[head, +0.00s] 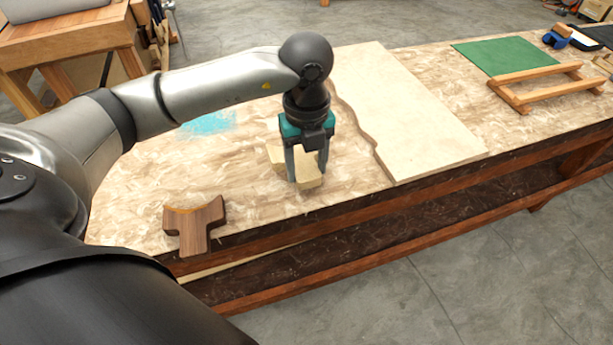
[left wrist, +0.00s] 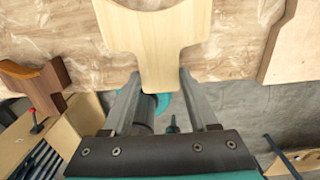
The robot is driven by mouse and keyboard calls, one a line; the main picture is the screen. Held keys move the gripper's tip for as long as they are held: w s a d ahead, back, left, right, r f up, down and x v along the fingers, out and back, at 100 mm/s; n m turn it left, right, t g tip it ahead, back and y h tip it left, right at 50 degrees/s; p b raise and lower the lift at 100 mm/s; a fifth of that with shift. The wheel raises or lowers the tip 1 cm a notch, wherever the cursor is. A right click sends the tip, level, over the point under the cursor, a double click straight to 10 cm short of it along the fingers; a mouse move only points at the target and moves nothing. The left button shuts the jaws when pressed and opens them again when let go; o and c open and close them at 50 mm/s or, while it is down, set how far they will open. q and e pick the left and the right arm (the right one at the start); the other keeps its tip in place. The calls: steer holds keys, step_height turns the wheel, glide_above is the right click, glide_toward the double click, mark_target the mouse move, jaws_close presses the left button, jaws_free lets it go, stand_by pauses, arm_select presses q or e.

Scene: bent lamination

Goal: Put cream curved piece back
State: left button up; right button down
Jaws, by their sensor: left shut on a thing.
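The cream curved piece (head: 313,184) is at my left gripper (head: 307,174), over the near part of the workbench, and the fingers and wrist hide part of it. In the left wrist view, the cream piece (left wrist: 158,35) shows its wide curved end and a narrow stem that reaches between the fingers. My left gripper (left wrist: 162,92) is shut on that stem. I cannot tell whether the piece touches the bench top. A dark brown piece (head: 194,228) of like shape, with an orange curved edge, lies at the bench's front edge, left of the gripper. My right gripper is not in view.
A large pale board (head: 410,110) with a wavy edge lies on the workbench (head: 135,200), right of the gripper. Farther right are a wooden rack (head: 545,82) and a green mat (head: 500,57). Bare bench lies between the brown piece and the gripper.

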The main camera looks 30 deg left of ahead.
mark_target(306, 172)
arm_select(q)
steer(key=shift+f, duration=1.6)
steer(key=shift+f+b, duration=0.1)
steer(key=shift+b, duration=0.2)
steer(key=shift+f, duration=0.15)
steer(key=o, duration=1.4)
steer(key=shift+c, duration=0.2)
